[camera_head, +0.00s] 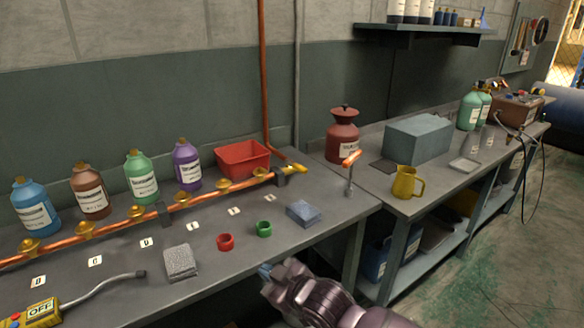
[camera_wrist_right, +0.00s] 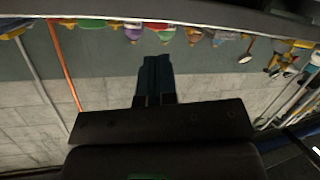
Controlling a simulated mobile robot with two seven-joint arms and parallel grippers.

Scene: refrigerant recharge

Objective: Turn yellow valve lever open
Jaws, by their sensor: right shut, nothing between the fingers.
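A copper pipe (camera_head: 108,225) runs along the back of the left bench with several brass-yellow valves on it, one of them near the middle (camera_head: 181,199). At its right end, by a grey bracket, is a small yellow piece (camera_head: 299,168); I cannot tell for sure whether it is the yellow valve lever, or how it is turned. My right gripper (camera_head: 265,271) is at the bench's front edge, well short of the pipe and touching nothing visible. Its fingers are together and empty in the right wrist view (camera_wrist_right: 155,80). My left gripper is not in view.
A red bin (camera_head: 243,157) and several bottles stand behind the pipe. A red ring (camera_head: 225,242), a green ring (camera_head: 264,229), a blue-grey block (camera_head: 304,213) and a grey sponge-like block (camera_head: 181,262) lie in front. An orange-handled upright piece (camera_head: 350,174) stands at the bench's right end.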

